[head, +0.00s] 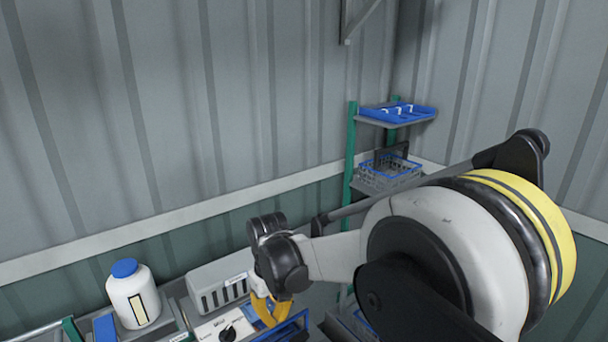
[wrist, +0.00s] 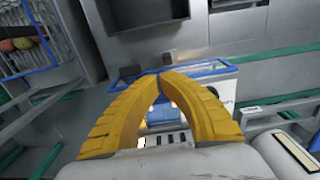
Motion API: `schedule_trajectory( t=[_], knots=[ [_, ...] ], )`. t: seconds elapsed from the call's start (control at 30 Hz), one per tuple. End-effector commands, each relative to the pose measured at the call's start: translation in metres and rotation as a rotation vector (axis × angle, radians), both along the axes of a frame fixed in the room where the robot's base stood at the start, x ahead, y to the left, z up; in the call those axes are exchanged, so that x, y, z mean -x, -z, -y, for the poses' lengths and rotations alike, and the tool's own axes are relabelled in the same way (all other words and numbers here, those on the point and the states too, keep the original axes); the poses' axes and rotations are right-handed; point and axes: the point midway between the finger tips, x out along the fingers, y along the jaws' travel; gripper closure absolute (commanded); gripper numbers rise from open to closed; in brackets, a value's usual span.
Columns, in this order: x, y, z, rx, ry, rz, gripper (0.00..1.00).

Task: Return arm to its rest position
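My gripper (wrist: 161,75) has two thick yellow ribbed fingers. In the wrist view their tips meet, and the space between them shows only background, so it is shut and empty. In the head view the yellow fingers of my gripper (head: 268,312) point down at the lower middle, beside a white device with a black dial (head: 228,333) and over a blue-edged item (head: 290,328). Whether they touch anything there cannot be told. My arm reaches in from the right and hides part of the bench.
A white bottle with a blue cap (head: 133,296) and a grey slotted box (head: 218,285) stand left of my gripper. A green-posted shelf (head: 352,150) holds a blue tray (head: 398,112) and a wire basket (head: 390,170). The wrist view shows a blue-rimmed crate (wrist: 52,50) with round produce.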

Motion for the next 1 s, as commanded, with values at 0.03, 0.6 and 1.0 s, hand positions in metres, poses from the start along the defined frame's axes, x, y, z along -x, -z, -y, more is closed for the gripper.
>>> schedule_trajectory(
  t=[0.03,0.6,1.0],
  knots=[
    [0.001,-0.004,0.010,-0.005,0.017,0.012,1.00],
    [0.042,-0.047,0.117,-0.089,0.235,0.203,1.00],
    [0.142,-0.020,0.230,-0.173,0.518,0.478,1.00]
  ],
)
